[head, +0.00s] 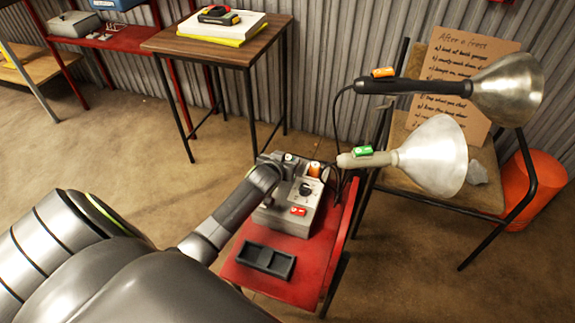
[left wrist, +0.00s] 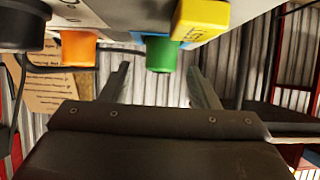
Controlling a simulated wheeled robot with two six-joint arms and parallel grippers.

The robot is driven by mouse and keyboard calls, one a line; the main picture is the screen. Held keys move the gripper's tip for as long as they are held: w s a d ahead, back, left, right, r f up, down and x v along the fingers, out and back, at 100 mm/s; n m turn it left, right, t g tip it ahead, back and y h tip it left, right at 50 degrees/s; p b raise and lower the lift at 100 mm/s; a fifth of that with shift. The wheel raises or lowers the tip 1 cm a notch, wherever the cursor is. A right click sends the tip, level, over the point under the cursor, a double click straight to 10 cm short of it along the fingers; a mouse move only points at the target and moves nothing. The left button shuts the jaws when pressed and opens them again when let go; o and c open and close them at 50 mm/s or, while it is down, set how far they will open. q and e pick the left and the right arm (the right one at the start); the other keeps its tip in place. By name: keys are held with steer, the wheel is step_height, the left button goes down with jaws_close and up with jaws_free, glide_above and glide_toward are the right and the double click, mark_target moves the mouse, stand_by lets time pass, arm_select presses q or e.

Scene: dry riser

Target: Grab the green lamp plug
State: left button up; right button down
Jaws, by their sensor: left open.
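The green plug (left wrist: 161,54) sits against the grey control box, beside a yellow block (left wrist: 203,20) with dark lettering. My left gripper (left wrist: 158,75) is open. In the left wrist view its two fingers lie on either side of the green plug, with a gap to each side. An orange plug (left wrist: 78,48) is farther left in that view. In the head view the grey box (head: 273,220) stands on a red stand, and my left arm reaches its back left. The green plug cannot be made out there. The lamp with a green tag (head: 363,151) is right of the box.
A second lamp with an orange tag (head: 383,72) is above the green-tagged one, by a chair. A black tray (head: 266,261) lies on the red stand (head: 310,285). A dark cable hangs beside the box. A wooden table (head: 215,50) stands behind.

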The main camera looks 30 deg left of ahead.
arm_select(q)
steer(key=c, duration=1.1)
steer(key=shift+o, duration=0.2)
steer(key=shift+r, duration=0.1)
